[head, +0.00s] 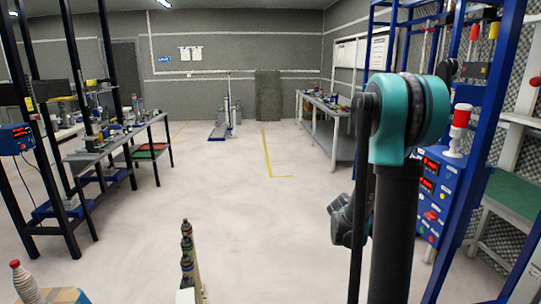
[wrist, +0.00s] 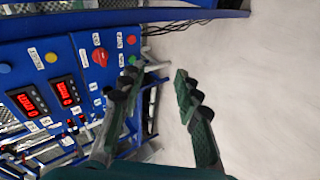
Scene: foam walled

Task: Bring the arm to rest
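My gripper (wrist: 157,75) shows in the wrist view with its two dark green, jointed fingers spread apart. The space between the fingertips is empty, so it is open and holds nothing. Behind the left finger is a blue control panel (wrist: 82,65) with red number displays and knobs. Pale floor lies behind the right finger. In the head view my arm stands raised at the right, with a teal joint at the top. A small dark part of it shows low beside the black link, mostly hidden; I cannot tell the fingers there.
A blue frame with control boxes (head: 437,195) stands close to the right of my arm. Workbenches stand at the left (head: 120,142) and at the back right (head: 327,117). A bottle (head: 24,281) is at the lower left. The middle floor (head: 235,215) is clear.

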